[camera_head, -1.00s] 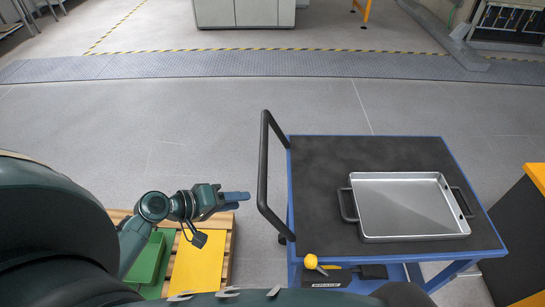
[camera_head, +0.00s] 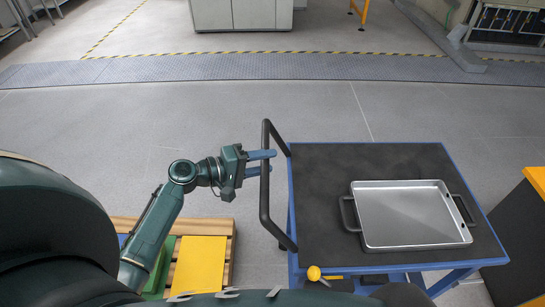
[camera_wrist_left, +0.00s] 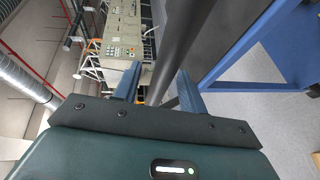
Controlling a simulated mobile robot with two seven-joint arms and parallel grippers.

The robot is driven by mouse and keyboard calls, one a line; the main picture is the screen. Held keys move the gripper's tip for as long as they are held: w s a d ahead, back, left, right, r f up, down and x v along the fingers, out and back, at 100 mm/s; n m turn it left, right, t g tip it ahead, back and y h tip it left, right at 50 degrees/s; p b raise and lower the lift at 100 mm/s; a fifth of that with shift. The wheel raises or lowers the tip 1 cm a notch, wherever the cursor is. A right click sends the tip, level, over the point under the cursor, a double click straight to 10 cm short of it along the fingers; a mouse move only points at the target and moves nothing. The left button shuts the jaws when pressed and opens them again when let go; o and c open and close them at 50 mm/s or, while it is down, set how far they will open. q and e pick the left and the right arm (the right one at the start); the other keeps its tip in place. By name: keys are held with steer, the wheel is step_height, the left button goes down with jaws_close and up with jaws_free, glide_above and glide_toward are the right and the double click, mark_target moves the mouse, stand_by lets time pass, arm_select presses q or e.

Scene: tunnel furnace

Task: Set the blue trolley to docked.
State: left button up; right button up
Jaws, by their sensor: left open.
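The blue trolley (camera_head: 450,160) stands right of centre in the head view, with a dark top and a black push handle (camera_head: 265,190) on its left side. My left gripper (camera_head: 262,163) is open at the handle, its two blue fingers reaching towards and across the bar. In the left wrist view the dark bar (camera_wrist_left: 180,50) runs between the two open fingers (camera_wrist_left: 158,88); I cannot tell whether they touch it. The trolley's blue frame (camera_wrist_left: 240,50) shows at the right there. My right gripper is not in view.
A silver tray (camera_head: 412,215) with two dark handles lies on the trolley. A wooden pallet (camera_head: 228,228) with yellow and green items is at the lower left. A dark block with an orange top (camera_head: 537,180) stands at the right. Floor beyond the trolley is clear.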

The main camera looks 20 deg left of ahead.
arm_select(q)
steer(key=shift+x, duration=1.3)
steer(key=shift+c, duration=0.3)
jaws_close()
